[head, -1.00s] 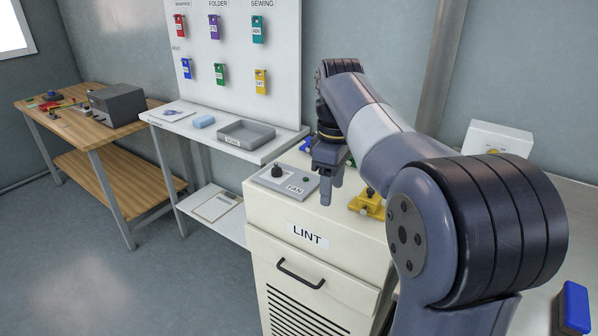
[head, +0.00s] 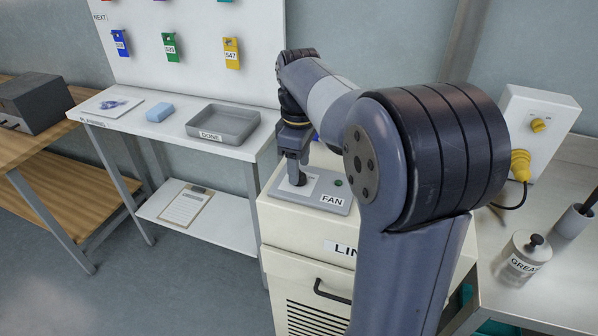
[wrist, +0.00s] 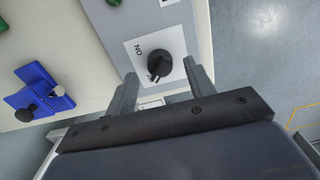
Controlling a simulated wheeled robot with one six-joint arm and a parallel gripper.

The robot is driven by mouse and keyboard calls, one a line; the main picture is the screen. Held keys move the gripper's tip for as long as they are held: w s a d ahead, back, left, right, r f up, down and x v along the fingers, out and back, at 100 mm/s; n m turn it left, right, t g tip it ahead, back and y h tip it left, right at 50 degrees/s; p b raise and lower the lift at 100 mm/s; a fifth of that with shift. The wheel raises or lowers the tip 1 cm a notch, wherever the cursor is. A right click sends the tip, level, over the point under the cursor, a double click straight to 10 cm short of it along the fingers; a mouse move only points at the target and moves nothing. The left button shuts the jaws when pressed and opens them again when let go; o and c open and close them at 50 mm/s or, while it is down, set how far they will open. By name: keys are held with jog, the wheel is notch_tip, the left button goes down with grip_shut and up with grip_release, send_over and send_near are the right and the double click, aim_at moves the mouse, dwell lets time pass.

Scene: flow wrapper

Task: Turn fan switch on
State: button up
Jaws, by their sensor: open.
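The fan switch is a black rotary knob (wrist: 159,64) on a white plate of the grey FAN panel (head: 334,201). In the wrist view the plate reads ON to the knob's left, and the knob's narrow grip points toward my gripper, not at ON. In the head view the knob (head: 298,180) is partly hidden by my fingers. My gripper (head: 294,172) is open, with its fingers pointing down at the knob. In the wrist view the fingertips lie on either side of the knob; I cannot tell whether they touch it.
A green button or lamp (head: 338,183) sits beside the knob's plate. The panel lies on the cream LINT cabinet (head: 285,232). A blue clamp-like part (wrist: 40,92) is near my gripper. A grey tray (head: 222,122) is on the white table to the left.

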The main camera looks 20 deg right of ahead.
jog(key=shift+f, duration=1.1)
jog(key=c, duration=1)
jog(key=shift+o, duration=0.2)
